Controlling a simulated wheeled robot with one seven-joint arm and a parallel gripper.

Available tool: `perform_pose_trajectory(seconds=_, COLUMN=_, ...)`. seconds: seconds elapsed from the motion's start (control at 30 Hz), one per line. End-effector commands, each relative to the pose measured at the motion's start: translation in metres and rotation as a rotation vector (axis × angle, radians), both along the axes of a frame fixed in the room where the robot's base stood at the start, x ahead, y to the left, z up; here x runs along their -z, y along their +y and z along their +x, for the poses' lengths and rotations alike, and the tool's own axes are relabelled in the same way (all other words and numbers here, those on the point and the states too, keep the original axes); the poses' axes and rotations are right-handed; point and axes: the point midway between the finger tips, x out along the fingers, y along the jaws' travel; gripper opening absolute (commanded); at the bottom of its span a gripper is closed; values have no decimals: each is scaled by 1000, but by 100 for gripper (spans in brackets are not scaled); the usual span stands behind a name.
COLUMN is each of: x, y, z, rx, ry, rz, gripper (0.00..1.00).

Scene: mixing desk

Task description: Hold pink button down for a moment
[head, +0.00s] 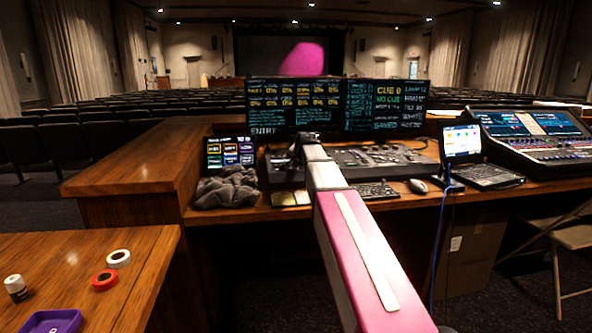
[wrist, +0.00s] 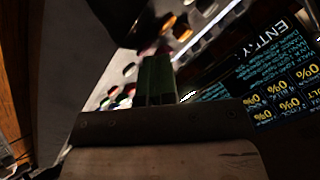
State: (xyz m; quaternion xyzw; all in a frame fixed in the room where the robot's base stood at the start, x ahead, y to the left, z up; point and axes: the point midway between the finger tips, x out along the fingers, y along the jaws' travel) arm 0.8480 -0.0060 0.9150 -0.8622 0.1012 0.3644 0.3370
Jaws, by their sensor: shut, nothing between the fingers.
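My gripper (wrist: 158,58) is shut and empty; in the wrist view its dark green fingers reach over a panel of small coloured buttons (wrist: 122,98). In the head view the gripper (head: 297,146) is a dark shape over the left part of the lighting console (head: 370,158), in front of the wide screens. I cannot pick out the pink button for sure: the coloured buttons are small and partly dark, and my fingers and wrist cover part of the panel. I cannot tell whether the fingertips touch the panel.
The wide cue screens (head: 338,103) stand just behind the console; one fills the right of the wrist view (wrist: 280,75). A small touchscreen (head: 230,153) and grey cloth (head: 228,187) lie left. A keyboard (head: 376,192), mouse (head: 421,186) and laptop (head: 480,172) are right.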

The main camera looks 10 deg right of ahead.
Motion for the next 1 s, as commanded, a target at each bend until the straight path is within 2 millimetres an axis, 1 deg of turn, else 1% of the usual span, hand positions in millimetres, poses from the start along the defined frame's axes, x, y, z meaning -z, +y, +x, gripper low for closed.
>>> perform_pose_trajectory(seconds=0.27, x=-2, y=0, z=0, rx=0, ry=0, rz=0, gripper=0)
perform_pose_trajectory(seconds=0.57, x=-14, y=0, z=0, rx=0, ry=0, rz=0, gripper=0)
perform_pose_trajectory(seconds=0.87, x=-14, y=0, z=0, rx=0, ry=0, rz=0, gripper=0)
perform_pose_trajectory(seconds=1.0, x=-18, y=0, z=0, rx=0, ry=0, rz=0, gripper=0)
